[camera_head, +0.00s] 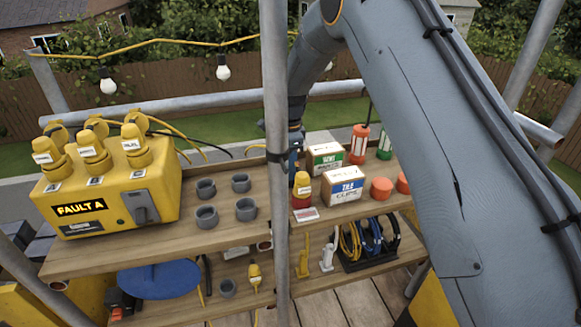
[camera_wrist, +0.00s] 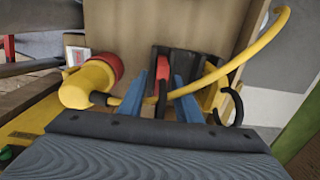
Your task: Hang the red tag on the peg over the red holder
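My gripper (camera_wrist: 163,95) shows in the wrist view with its two blue fingers apart. A small red piece with a black curved part (camera_wrist: 162,70) lies between and beyond the fingers, and no finger clearly touches it. I cannot tell whether it is the red tag. A yellow plug with a red collar (camera_wrist: 97,80) is left of the fingers; it also shows upright on the upper shelf in the head view (camera_head: 302,188). A white card with red marking (camera_head: 305,213) lies in front of it. In the head view my gripper is partly hidden behind a pole. No peg is clearly identifiable.
A grey pole (camera_head: 276,120) stands before the shelf. A yellow FAULT A box (camera_head: 115,195), several grey cups (camera_head: 208,215), two cartons (camera_head: 345,186) and orange-red caps (camera_head: 381,188) occupy the upper shelf (camera_head: 150,245). In the wrist view a yellow cable (camera_wrist: 255,60) curves right of the fingers.

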